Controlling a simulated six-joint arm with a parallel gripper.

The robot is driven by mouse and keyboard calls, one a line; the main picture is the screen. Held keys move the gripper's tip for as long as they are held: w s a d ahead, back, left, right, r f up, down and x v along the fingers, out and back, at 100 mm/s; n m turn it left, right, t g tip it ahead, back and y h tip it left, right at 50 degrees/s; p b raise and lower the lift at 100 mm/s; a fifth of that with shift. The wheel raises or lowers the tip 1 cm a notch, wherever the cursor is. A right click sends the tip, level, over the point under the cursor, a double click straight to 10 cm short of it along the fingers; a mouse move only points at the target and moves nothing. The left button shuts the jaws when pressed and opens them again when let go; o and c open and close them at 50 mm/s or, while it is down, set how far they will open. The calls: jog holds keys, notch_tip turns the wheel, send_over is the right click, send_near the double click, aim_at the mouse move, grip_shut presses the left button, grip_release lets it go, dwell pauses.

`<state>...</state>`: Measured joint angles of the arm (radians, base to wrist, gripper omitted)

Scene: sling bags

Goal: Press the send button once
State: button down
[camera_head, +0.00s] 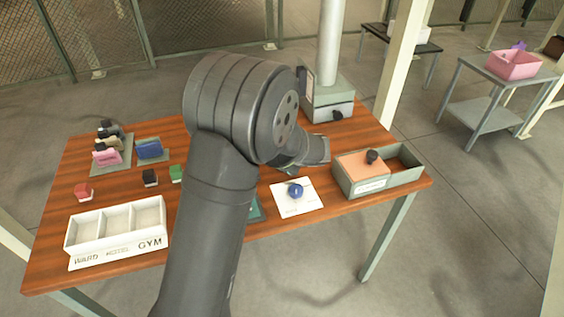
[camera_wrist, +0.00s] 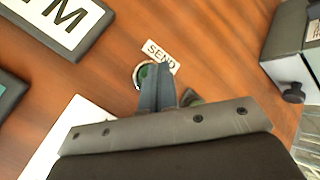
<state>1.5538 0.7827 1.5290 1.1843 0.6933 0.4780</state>
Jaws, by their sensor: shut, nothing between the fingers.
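The send button (camera_wrist: 141,76) is a green round button in a pale ring on the wooden table, in the wrist view. A white label reading SEND (camera_wrist: 160,53) lies beside it. My gripper (camera_wrist: 158,68) is shut and empty, its fingertips over the button's right side and partly covering it. I cannot tell whether they touch it. In the head view my arm hides the button and the fingertips.
A grey station with a black knob (camera_head: 329,107) and a pipe stands at the back; its knob also shows in the wrist view (camera_wrist: 293,93). A white three-part tray (camera_head: 117,222) is at left, a white card with a blue knob (camera_head: 295,190) at front, a grey box (camera_head: 400,179) at right.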

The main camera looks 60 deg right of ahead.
jog(key=shift+f, duration=0.45)
dwell(0.7)
jog(key=shift+r, duration=0.9)
jog(key=shift+r, duration=2.5)
jog(key=shift+f, duration=0.1)
notch_tip(320, 180, up, 4)
jog(key=shift+f, duration=0.1)
